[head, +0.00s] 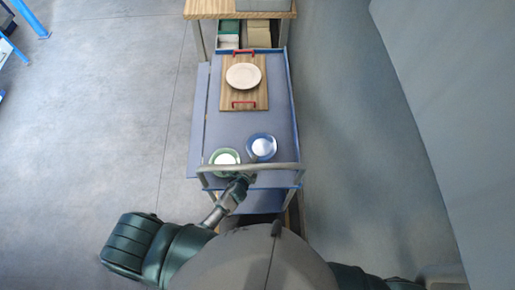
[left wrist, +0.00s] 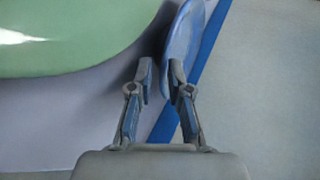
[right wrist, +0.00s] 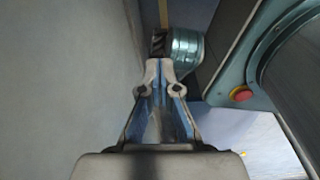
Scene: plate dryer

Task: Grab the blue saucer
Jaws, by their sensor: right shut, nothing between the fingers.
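The blue saucer (head: 262,148) with a pale centre lies near the front right of the blue cart, beside a green-rimmed saucer (head: 225,158). My left gripper (head: 241,184) is at the cart's front handle, just below the two saucers. In the left wrist view, the left gripper (left wrist: 161,75) is open, with a gap between its fingertips. The edge of the blue saucer (left wrist: 184,38) shows at and just beyond these fingertips, partly behind the right finger. Contact is not clear. My right gripper (right wrist: 160,70) is shut and empty, away from the saucers.
The cart's metal handle (head: 255,167) crosses in front of the saucers. A wooden board (head: 228,99) with red handles carries a white plate (head: 243,76) farther back. A wooden table (head: 215,8) stands behind the cart.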

